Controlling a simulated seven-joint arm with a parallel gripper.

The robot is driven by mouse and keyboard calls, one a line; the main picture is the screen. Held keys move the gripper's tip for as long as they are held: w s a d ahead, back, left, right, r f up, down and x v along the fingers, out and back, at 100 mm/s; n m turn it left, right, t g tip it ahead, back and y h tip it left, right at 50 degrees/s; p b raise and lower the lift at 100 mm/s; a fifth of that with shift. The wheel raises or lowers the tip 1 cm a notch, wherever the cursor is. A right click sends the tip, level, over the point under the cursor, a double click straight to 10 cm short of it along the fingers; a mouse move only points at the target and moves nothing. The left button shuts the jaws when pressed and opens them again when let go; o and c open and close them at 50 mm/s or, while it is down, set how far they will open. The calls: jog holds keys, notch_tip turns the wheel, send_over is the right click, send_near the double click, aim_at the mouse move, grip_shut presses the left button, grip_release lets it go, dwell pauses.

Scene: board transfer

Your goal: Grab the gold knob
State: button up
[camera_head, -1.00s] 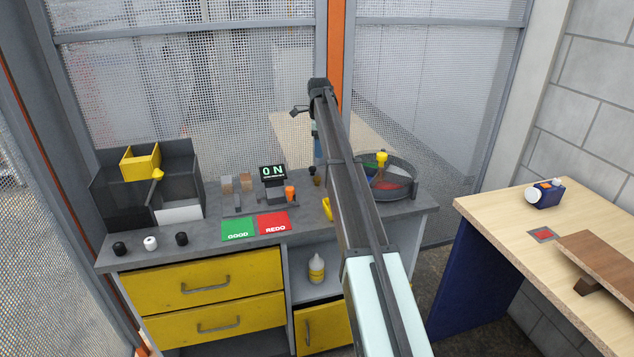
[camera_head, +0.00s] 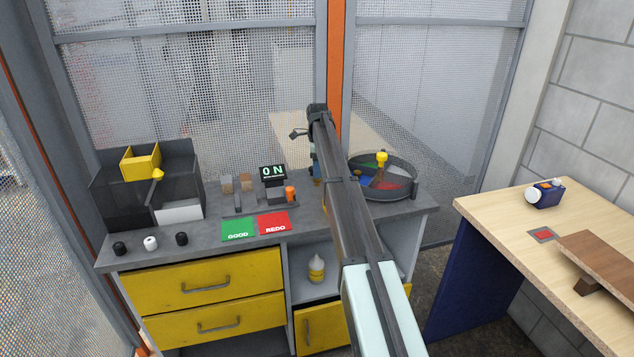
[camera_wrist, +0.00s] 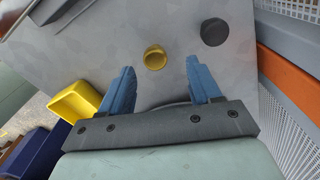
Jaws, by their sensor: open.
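The gold knob (camera_wrist: 155,57) stands on the grey worktop in the wrist view, seen from above. My gripper (camera_wrist: 160,68) is open, with its two blue fingers apart and nothing between them. The knob lies just beyond the fingertips, a little nearer the left finger in the picture. I cannot tell how high the fingers are above the worktop. In the head view my own arm hides most of the gripper and the area of the knob.
A dark round knob (camera_wrist: 214,32) stands close, up and right of the gold one. A yellow object (camera_wrist: 75,100) lies left of the fingers. In the head view, a round tray (camera_head: 400,193) stands right of my arm, and a display (camera_head: 272,172) stands left.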

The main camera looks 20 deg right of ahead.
aim_at(317, 181)
jog(key=shift+s+f, duration=0.15)
jog(key=shift+f, duration=1.05)
jog(key=shift+s+f, duration=0.15)
jog(key=shift+f, duration=1)
jog(key=shift+c, duration=0.3)
jog(key=c, duration=1.1)
